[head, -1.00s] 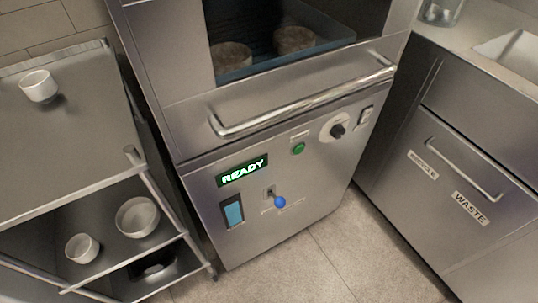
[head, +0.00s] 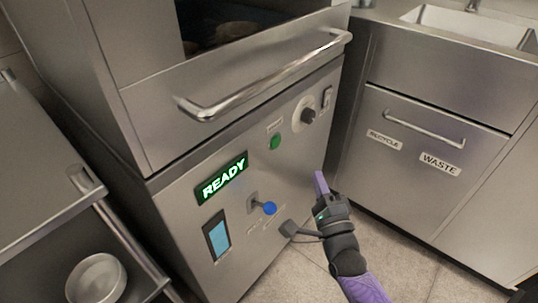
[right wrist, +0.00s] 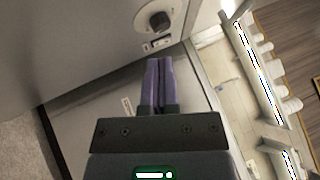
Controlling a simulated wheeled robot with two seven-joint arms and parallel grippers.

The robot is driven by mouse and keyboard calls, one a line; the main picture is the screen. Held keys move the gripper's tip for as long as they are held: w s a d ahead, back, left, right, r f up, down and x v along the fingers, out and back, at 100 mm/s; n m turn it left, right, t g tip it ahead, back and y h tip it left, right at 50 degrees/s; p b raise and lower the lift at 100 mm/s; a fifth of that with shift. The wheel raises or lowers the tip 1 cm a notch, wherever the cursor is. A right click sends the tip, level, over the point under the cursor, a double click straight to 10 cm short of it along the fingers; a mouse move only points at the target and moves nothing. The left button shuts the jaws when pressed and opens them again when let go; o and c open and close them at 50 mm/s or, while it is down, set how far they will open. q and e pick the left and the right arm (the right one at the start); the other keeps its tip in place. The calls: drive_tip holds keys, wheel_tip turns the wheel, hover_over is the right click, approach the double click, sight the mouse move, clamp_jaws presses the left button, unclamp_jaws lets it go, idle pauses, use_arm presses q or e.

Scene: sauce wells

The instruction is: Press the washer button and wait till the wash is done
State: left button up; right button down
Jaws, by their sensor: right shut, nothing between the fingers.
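The washer (head: 160,108) is a steel machine with a lit green READY display (head: 222,178). A green button (head: 275,142) sits on its front panel, up and right of the display. A blue-knobbed lever (head: 269,208) and a black dial (head: 308,115) are on the same panel. My right gripper (head: 320,183) is shut and empty, its purple fingers right of and below the green button, apart from it. In the right wrist view the shut fingers (right wrist: 158,82) point up toward the panel with the black dial (right wrist: 159,20). My left gripper is not in view.
A long handle bar (head: 265,80) juts out above the panel. A steel shelf rack (head: 35,200) with a white bowl (head: 96,279) stands at the left. A cabinet with RECYCLE and WASTE labels (head: 440,163) stands at the right. Floor (head: 400,262) is open between.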

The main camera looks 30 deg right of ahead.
sight(276, 142)
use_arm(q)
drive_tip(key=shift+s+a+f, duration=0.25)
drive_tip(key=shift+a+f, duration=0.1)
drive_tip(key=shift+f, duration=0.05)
use_arm(e)
drive_tip(key=r+m, duration=0.1)
drive_tip(key=r+m+t+h, duration=0.1)
drive_tip(key=shift+s+d+r+m+h, duration=0.1)
drive_tip(key=shift+d+r+m+h, duration=0.2)
drive_tip(key=shift+d+r, duration=0.1)
use_arm(q)
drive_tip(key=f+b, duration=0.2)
drive_tip(key=b, duration=0.1)
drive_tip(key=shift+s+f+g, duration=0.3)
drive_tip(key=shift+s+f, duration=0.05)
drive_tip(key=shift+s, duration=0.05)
use_arm(e)
drive_tip(key=w+a, duration=0.3)
drive_tip(key=w, duration=0.5)
drive_tip(key=shift+a, duration=0.25)
drive_tip(key=shift+w, duration=0.1)
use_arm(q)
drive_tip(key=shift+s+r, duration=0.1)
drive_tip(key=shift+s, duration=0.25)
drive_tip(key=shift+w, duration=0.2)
